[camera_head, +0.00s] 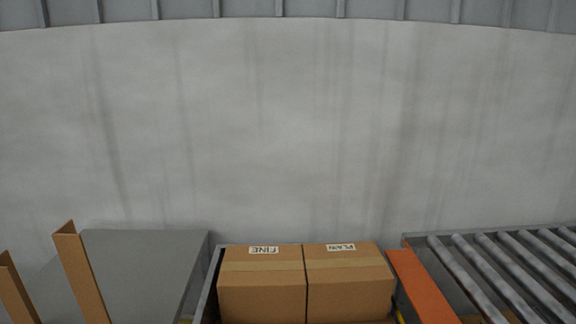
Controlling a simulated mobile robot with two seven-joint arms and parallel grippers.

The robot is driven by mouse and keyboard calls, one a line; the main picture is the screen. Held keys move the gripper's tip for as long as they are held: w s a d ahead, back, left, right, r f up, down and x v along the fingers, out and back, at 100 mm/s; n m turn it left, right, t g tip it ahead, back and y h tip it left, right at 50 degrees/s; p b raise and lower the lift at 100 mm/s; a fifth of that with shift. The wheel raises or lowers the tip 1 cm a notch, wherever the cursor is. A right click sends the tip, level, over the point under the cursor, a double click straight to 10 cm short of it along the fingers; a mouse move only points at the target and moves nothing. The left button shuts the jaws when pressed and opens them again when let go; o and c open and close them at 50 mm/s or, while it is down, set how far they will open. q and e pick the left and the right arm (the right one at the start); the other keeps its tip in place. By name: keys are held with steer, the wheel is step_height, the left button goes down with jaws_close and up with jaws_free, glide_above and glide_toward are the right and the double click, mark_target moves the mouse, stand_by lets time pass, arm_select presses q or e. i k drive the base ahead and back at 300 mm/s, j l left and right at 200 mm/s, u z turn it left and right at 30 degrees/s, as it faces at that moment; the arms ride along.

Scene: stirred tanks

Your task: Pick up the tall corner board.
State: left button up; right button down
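Two brown, L-shaped corner boards stand upright with a slight lean at the lower left. The one nearer the middle (82,275) reaches higher in the picture and looks like the tall one. The other corner board (16,292) is at the left edge, with its top lower in the picture. The lower ends of both are cut off by the frame, so their full lengths are hidden. Neither of my grippers is in view.
A grey flat surface (145,260) lies behind and right of the boards. Two cardboard boxes, labelled FINE (262,290) and PLAIN (348,290), sit side by side in the middle. An orange panel (422,285) and a roller conveyor (500,270) are at right. A grey wall stands behind.

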mark_target(70, 244)
steer(key=u, duration=1.25)
steer(key=l+u, duration=0.15)
steer(key=u, duration=0.3)
steer(key=i, duration=0.05)
